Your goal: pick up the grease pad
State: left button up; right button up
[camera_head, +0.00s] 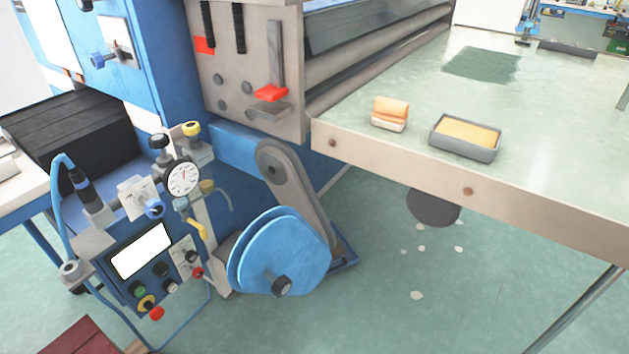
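A small block (390,114), orange-tan on top and pale below, sits on the light green table near its front left corner. It looks like the grease pad. Just right of it stands a dark grey rectangular tray (464,153) with a flat yellow-tan filling (467,133). The block and the tray are apart. Neither of my grippers is in this view, and nothing touches the block or the tray.
The table (560,150) has a thick beige front edge and much free room to the right. A darker green patch (482,64) lies farther back. A blue machine with rollers (380,50) borders the table's left. A gauge (183,178), control panel and blue wheel (280,255) stand front left.

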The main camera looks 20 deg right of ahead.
aim_at(392, 115)
jog(key=u, duration=0.1)
jog(key=k, duration=0.95)
jog(key=z, duration=1.3)
jog(key=i, duration=0.9)
jog(key=u, duration=0.7)
jog(key=i, duration=0.85)
jog(key=u, duration=1.25)
